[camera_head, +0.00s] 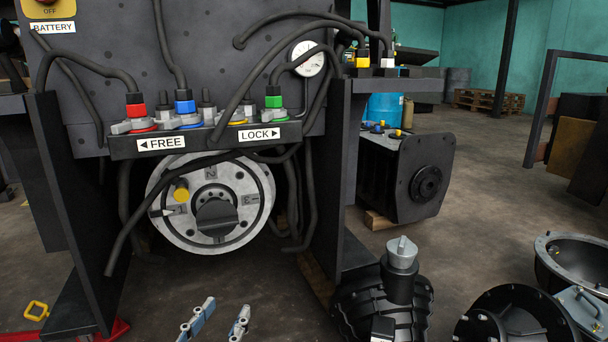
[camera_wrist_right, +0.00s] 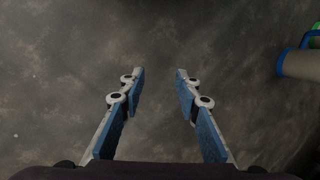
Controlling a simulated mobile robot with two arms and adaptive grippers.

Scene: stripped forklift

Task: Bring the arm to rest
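My left gripper (camera_head: 222,312) shows at the bottom of the head view. Its two fingers stand apart with nothing between them, in front of and below the round grey dial (camera_head: 212,203). The rest of the left arm is out of the picture. My right gripper (camera_wrist_right: 160,76) shows in the right wrist view. Its blue-padded fingers are apart and empty, with only dark floor behind them. I cannot make out the right gripper in the head view.
The forklift panel (camera_head: 200,140) with red, blue and green connectors and hanging hoses stands ahead. A dark motor-like part (camera_head: 385,303) stands at lower right, beside a round black housing (camera_head: 515,315). Bare floor (camera_head: 480,200) lies to the right.

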